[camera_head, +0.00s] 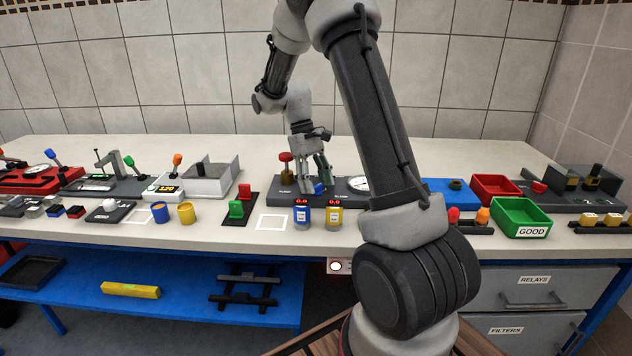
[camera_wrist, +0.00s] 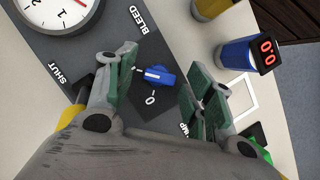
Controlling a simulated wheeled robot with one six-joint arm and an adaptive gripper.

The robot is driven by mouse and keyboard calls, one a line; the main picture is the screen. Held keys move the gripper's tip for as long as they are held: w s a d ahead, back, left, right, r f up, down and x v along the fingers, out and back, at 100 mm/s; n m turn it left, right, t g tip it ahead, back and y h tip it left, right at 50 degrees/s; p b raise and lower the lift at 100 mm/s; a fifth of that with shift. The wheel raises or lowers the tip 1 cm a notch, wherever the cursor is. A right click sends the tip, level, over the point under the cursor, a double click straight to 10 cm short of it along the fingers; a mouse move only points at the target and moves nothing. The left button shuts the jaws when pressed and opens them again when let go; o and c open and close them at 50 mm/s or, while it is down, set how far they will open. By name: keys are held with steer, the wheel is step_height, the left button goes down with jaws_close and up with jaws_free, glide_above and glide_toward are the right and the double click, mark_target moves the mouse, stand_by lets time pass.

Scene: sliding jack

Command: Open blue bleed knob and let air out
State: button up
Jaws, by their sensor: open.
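The blue bleed knob (camera_wrist: 158,75) sits on a dark panel (camera_wrist: 95,60) and lies between my two open fingers in the wrist view. It also shows in the head view (camera_head: 319,188), partly hidden by the fingers. The words BLEED and SHUT and a "0" mark are on the panel. My gripper (camera_wrist: 168,76) is open over the knob, with clear gaps on both sides. It points down in the head view (camera_head: 317,184). A round dial gauge (camera_wrist: 50,8) is at the top left of the wrist view and right of the gripper in the head view (camera_head: 358,184).
A red-topped plunger (camera_head: 286,160) stands just left of my gripper. A blue canister (camera_head: 303,216) and a yellow canister (camera_head: 334,217) with red displays stand in front of the panel.

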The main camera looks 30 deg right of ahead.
steer(key=v, duration=1.2)
steer(key=shift+w, duration=0.1)
steer(key=s+a+r+t, duration=0.1)
steer(key=s+r+t, duration=0.1)
steer(key=s, duration=0.7)
steer(key=s+a+r+m+t, duration=0.1)
steer(key=s+t, duration=0.3)
steer(key=s, duration=0.6)
steer(key=s+a+r+m+t, duration=0.1)
steer(key=s+a+r+t, duration=0.1)
steer(key=s, duration=0.8)
steer(key=shift+r+t+y, duration=0.4)
steer(key=shift+r, duration=0.1)
steer(key=shift+a, duration=0.1)
stand_by(3.2)
